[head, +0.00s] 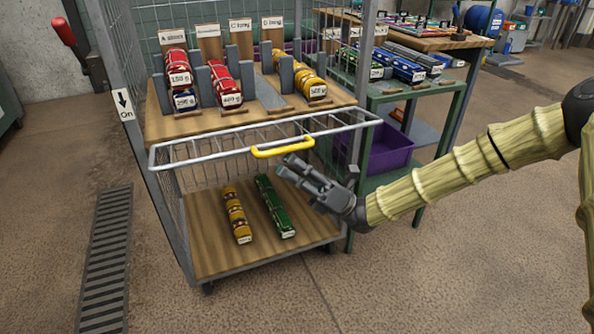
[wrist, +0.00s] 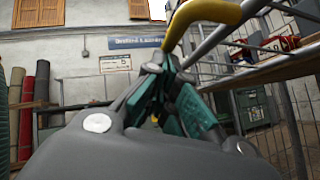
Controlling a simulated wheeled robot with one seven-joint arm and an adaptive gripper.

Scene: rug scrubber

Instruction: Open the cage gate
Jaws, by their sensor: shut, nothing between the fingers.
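The cage gate (head: 196,160) is a pale metal frame with a yellow handle (head: 283,149) on its front bar. The frame juts out toward me at about the height of the cage's upper shelf. My gripper (head: 290,167) is shut and empty, just below and right of the handle's middle. In the wrist view the handle (wrist: 205,12) crosses above my shut fingers (wrist: 172,92). I cannot tell whether they touch it.
The lower shelf (head: 215,255) holds a yellow roll (head: 236,214) and a green roll (head: 274,206). Red and yellow rolls lie on the upper shelf. A green-framed bench with a purple bin (head: 388,147) stands at the right. Floor is clear in front.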

